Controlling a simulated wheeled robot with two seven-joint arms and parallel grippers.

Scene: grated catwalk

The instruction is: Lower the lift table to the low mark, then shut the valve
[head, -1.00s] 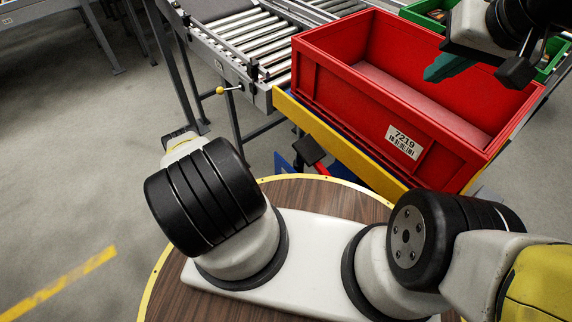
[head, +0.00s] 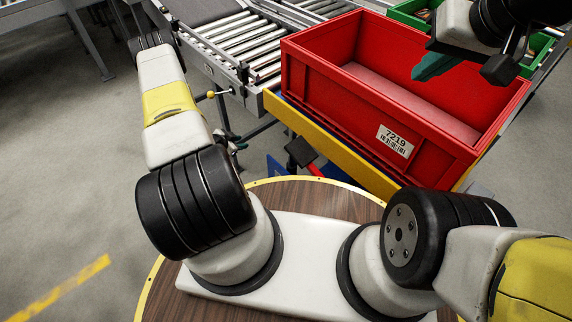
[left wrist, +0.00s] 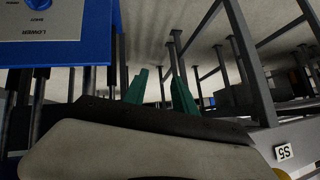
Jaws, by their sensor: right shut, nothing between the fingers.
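The lift table (head: 345,150), a platform with a yellow edge, carries a red crate labelled 7219 (head: 340,110). A small lever with a yellow ball (head: 211,94) sticks out from the conveyor corner; I cannot tell whether it is the valve. In the left wrist view a blue panel (left wrist: 85,52) with a blue knob and upside-down lettering, including LOWER, is at the top left. My left gripper (left wrist: 160,92) has its green fingers apart and empty, below and right of that panel; the head view hides its fingers. My right gripper (head: 437,66) is shut and empty above the crate.
A roller conveyor (head: 235,45) stands behind and left of the crate. A green crate (head: 408,12) is at the far right. A black block (head: 300,152) stands near the table's front left. The floor on the left is clear, with a yellow line (head: 60,290).

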